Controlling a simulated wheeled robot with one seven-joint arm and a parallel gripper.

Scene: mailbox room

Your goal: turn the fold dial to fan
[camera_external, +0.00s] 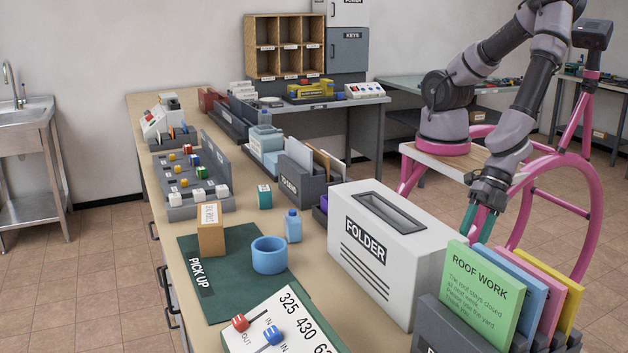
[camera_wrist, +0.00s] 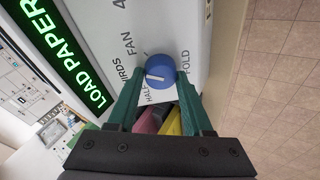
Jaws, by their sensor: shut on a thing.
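The fold dial (camera_wrist: 160,70) is a round blue knob on the white face of the machine in the wrist view. Its white pointer mark lies toward the picture's left, on the THIRDS and HALF side; exactly which it meets is hard to tell. The word FAN (camera_wrist: 129,45) is printed at the dial's upper left. My gripper (camera_wrist: 160,77) has its two green fingers closed on the dial's sides. In the external view my gripper (camera_external: 480,220) is behind the white FOLDER machine (camera_external: 385,245), and the dial is hidden there.
A lit LOAD PAPER display (camera_wrist: 70,60) sits left of the dial. In the external view a rack with coloured cards (camera_external: 490,290) stands close to the machine's near end. A green mat (camera_external: 215,255) with a box and blue ring lies to the left.

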